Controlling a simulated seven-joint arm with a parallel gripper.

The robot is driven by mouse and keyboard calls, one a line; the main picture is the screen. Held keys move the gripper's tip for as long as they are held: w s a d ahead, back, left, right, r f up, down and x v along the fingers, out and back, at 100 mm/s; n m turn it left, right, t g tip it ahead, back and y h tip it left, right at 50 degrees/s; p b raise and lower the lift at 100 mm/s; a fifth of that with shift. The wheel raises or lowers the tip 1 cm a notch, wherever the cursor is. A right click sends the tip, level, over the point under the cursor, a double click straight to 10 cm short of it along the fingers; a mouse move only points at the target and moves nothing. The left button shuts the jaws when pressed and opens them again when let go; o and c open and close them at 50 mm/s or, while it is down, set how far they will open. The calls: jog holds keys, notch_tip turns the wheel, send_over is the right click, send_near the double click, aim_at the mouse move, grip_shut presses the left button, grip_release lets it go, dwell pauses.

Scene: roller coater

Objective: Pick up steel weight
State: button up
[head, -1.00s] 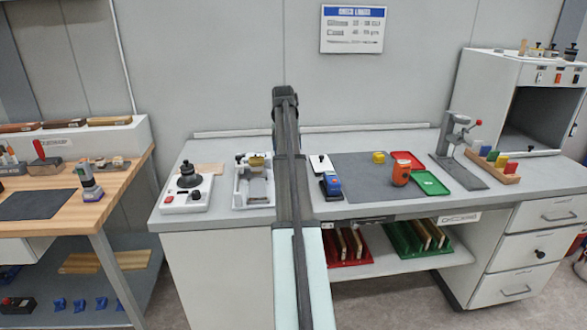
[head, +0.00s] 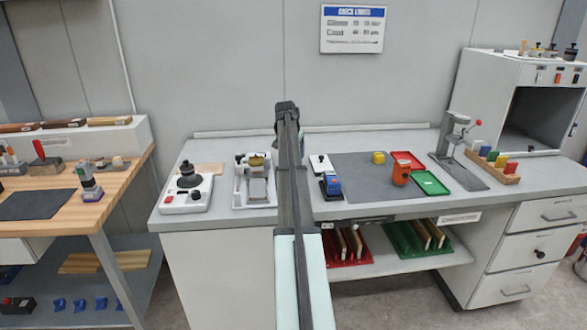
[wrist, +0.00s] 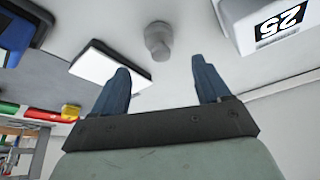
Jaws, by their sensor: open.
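A small grey metal cylinder with a narrower knob, which looks like the steel weight (wrist: 158,40), stands on the light bench top in the wrist view. It lies beyond my gripper (wrist: 160,80), roughly in line with the gap between the two blue-grey fingers. The fingers are spread apart with nothing between them, and they do not touch the weight. In the head view the weight is not visible, apparently hidden behind my arm, and my fingertips cannot be made out there.
A black-edged white plate (wrist: 108,66) lies left of the weight in the wrist view. In the head view, a white tray (head: 240,200) and a blue-topped block (head: 331,184) flank my arm.

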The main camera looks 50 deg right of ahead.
jog(key=shift+x, duration=3.55)
jog(key=shift+a, duration=0.1)
jog(key=shift+c, duration=0.4)
jog(key=c, duration=1.3)
